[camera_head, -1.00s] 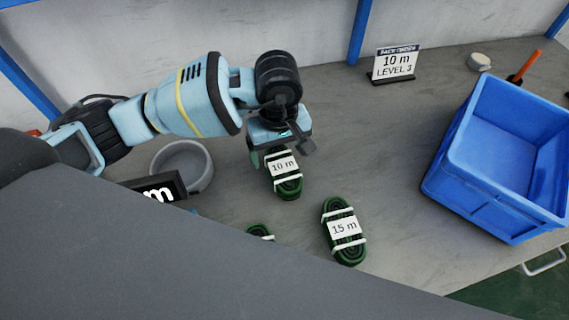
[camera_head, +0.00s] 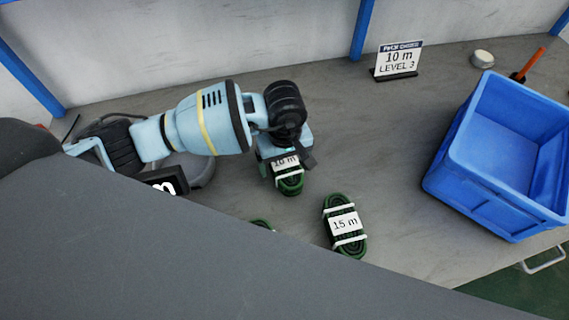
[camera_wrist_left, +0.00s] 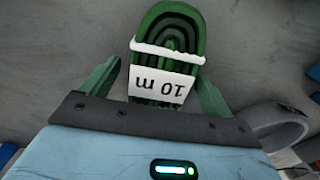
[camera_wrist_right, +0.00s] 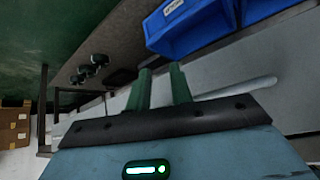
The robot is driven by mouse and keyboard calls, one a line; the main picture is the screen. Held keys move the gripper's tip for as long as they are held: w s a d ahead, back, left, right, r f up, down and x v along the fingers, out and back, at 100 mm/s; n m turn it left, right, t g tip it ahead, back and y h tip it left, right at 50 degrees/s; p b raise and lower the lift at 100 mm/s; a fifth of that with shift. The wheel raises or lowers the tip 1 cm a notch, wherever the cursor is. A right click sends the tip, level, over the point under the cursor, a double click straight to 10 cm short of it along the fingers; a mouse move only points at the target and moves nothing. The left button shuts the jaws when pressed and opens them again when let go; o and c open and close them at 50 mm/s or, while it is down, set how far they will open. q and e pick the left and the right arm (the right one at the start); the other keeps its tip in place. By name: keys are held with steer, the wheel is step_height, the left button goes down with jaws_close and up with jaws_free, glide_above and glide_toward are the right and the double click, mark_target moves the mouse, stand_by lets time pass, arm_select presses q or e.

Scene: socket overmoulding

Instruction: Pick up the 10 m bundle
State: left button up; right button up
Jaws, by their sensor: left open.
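The 10 m bundle (camera_head: 288,184) is a green coil with white ties and a white "10 m" label, lying on the grey table. My left gripper (camera_head: 282,160) is over its far end and hides part of it. In the left wrist view the bundle (camera_wrist_left: 168,45) lies between the open fingers of the left gripper (camera_wrist_left: 157,72), with a gap visible on each side. My right gripper (camera_wrist_right: 163,82) shows only in the right wrist view, with its fingers a small gap apart and nothing between them.
A 15 m bundle (camera_head: 345,224) lies to the right, and another green bundle (camera_head: 262,223) is mostly hidden. A blue crate (camera_head: 470,195) stands at right. A grey ring-shaped object (camera_head: 203,172) sits left.

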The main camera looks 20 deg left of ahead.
mark_target(285, 161)
arm_select(q)
steer(key=c, duration=1.2)
steer(key=shift+c, duration=0.2)
steer(key=shift+r, duration=0.15)
step_height(285, 161, up, 9)
steer(key=shift+f, duration=0.1)
steer(key=shift+r, duration=0.55)
